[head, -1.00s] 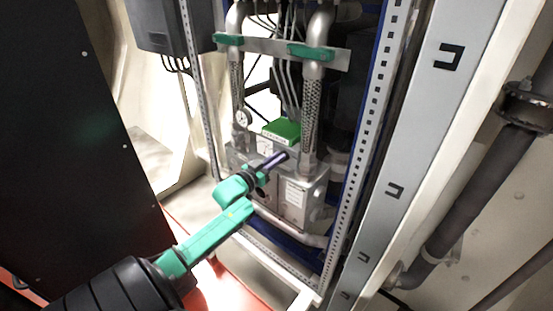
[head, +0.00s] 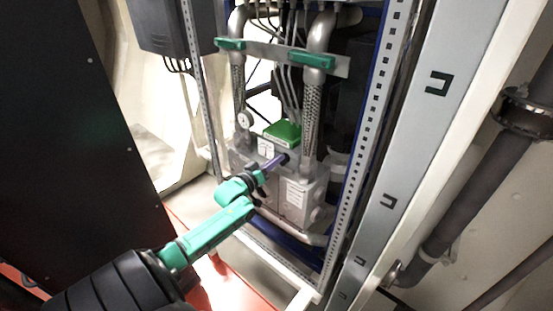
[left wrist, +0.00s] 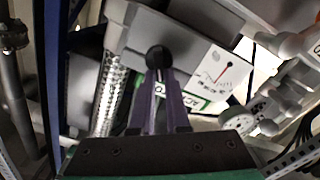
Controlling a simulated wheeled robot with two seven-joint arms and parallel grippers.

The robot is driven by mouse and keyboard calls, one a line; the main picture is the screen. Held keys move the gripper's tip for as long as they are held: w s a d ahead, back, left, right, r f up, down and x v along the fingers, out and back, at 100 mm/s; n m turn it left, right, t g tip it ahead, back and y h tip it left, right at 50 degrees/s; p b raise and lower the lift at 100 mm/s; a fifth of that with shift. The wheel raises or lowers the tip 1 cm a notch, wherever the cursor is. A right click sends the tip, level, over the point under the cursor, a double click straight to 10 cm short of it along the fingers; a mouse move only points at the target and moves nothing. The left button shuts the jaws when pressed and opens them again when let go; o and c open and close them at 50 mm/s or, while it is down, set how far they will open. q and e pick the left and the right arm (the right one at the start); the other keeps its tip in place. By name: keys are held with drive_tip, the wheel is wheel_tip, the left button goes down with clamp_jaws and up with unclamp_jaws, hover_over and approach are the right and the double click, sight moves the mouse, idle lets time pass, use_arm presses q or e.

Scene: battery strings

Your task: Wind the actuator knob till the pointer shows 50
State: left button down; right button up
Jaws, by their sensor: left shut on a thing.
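The actuator is a grey metal block (head: 301,199) with a green-topped part (head: 283,133), low in the open cabinet. In the left wrist view the knob (left wrist: 158,57) is a small black ball shape between my fingertips. Beside it is a white scale plate (left wrist: 212,72) with a dark pointer and a red dot (left wrist: 229,64); its numbers are too small to read. My left gripper (head: 280,161) reaches in from the lower left, its purple fingers shut on the knob. It also shows in the left wrist view (left wrist: 159,78). The knob is mostly hidden by the fingers in the head view. My right gripper is not in view.
A perforated cabinet rail (head: 362,150) stands close on the right. A dark panel (head: 70,130) fills the left side. A pipe (head: 315,238) runs below the block.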

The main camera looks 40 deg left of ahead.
use_arm(q)
drive_tip(key=shift+n, duration=0.6)
drive_tip(key=shift+f, duration=0.1)
drive_tip(key=c, duration=0.9)
unclamp_jaws()
drive_tip(key=s, duration=1.4)
drive_tip(key=shift+s, duration=0.3)
drive_tip(key=shift+f, duration=0.1)
